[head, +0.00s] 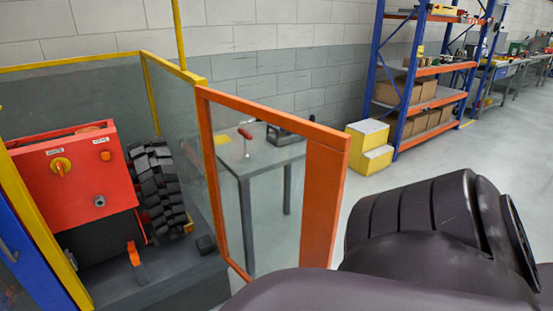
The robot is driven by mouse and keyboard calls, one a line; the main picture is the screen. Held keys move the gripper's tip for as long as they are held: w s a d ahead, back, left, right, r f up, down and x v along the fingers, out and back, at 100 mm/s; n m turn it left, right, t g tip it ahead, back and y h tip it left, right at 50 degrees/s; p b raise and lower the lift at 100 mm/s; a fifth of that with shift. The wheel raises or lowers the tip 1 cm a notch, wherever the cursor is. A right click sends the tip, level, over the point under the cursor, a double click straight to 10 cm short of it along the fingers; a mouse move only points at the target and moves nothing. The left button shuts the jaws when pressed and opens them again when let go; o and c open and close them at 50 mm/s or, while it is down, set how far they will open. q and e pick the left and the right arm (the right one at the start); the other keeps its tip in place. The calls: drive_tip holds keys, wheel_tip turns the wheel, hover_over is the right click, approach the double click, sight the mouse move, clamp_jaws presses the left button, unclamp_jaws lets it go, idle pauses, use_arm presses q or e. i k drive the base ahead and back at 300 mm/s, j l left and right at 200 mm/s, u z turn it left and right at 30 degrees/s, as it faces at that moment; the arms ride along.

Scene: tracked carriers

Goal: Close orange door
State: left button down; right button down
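The orange door (325,200) is an orange frame with a clear pane. It stands open, swung out from the yellow-framed enclosure (148,92), with its hinge side at the yellow post on the left. Its wide orange panel edge is at the right, close to my dark arm (420,215), which fills the lower right and hides the door's bottom right corner. I cannot tell whether the arm touches the door. Neither gripper is in view.
Inside the enclosure is a red machine (75,175) with a black tracked wheel (158,190). Behind the door's pane stands a grey table (255,155) with tools. Yellow steps (370,148) and a blue shelf rack (400,90) stand beyond. Grey floor is clear to the right.

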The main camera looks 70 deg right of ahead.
sight(327, 151)
drive_tip(key=k+l, duration=0.2)
drive_tip(key=k, duration=0.15)
drive_tip(key=k+l, duration=0.5)
drive_tip(key=k+l+z, duration=0.1)
drive_tip(key=k+l, duration=0.15)
drive_tip(key=l, duration=0.65)
drive_tip(key=k+l, duration=0.15)
drive_tip(key=l, duration=0.7)
drive_tip(key=i+l, duration=0.1)
drive_tip(key=l, duration=0.3)
drive_tip(key=i+l+u, duration=0.15)
drive_tip(key=i+j, duration=0.05)
drive_tip(key=i, duration=0.05)
